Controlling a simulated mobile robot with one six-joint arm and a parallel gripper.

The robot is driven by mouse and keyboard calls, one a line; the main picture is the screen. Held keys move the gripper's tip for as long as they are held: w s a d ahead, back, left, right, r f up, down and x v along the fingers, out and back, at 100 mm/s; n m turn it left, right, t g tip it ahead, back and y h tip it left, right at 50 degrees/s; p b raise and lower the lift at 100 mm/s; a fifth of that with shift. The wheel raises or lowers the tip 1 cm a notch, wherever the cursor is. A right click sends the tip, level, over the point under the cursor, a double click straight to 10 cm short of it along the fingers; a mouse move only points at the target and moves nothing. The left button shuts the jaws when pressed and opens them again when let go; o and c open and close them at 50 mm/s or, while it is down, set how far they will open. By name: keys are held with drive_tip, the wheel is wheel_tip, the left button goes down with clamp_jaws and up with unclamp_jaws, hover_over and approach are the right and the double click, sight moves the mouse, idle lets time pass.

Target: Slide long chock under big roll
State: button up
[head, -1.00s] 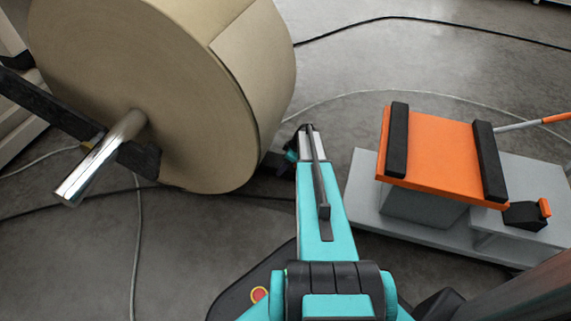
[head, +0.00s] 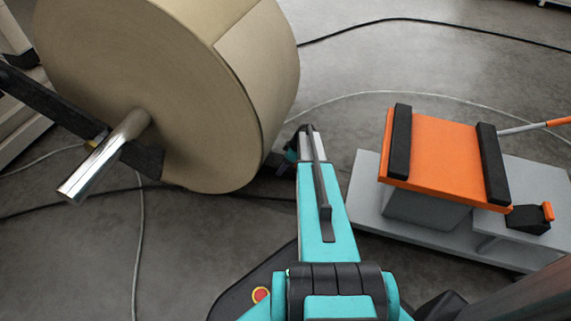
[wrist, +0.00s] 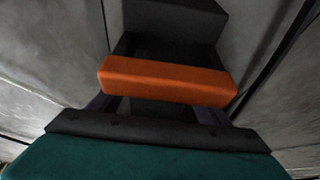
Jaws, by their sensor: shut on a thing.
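The big roll (head: 150,90) is a large tan paper roll at the upper left of the head view, with a shiny metal shaft end sticking out of its face. My gripper (wrist: 157,107) is shut on the orange handle (wrist: 167,80) of a dark chock (wrist: 165,45), which stretches away from it in the wrist view. In the head view my gripper is low by the roll's lower right edge, mostly hidden by my arm. Only a dark bit of the chock shows there (head: 279,160), beside the roll; whether it touches the roll cannot be told.
A grey cart with an orange cradle (head: 440,150) and black pads stands close to the right of my arm. A small black block with an orange handle (head: 530,217) rests on its base. A dark support arm (head: 70,115) meets the shaft. Cables cross the floor.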

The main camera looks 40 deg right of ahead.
drive_tip(key=shift+w+a, duration=0.35)
drive_tip(key=shift+w, duration=0.3)
drive_tip(key=o, duration=1.8)
drive_tip(key=p+v, duration=0.5)
drive_tip(key=v, duration=0.9)
drive_tip(key=shift+f, duration=0.1)
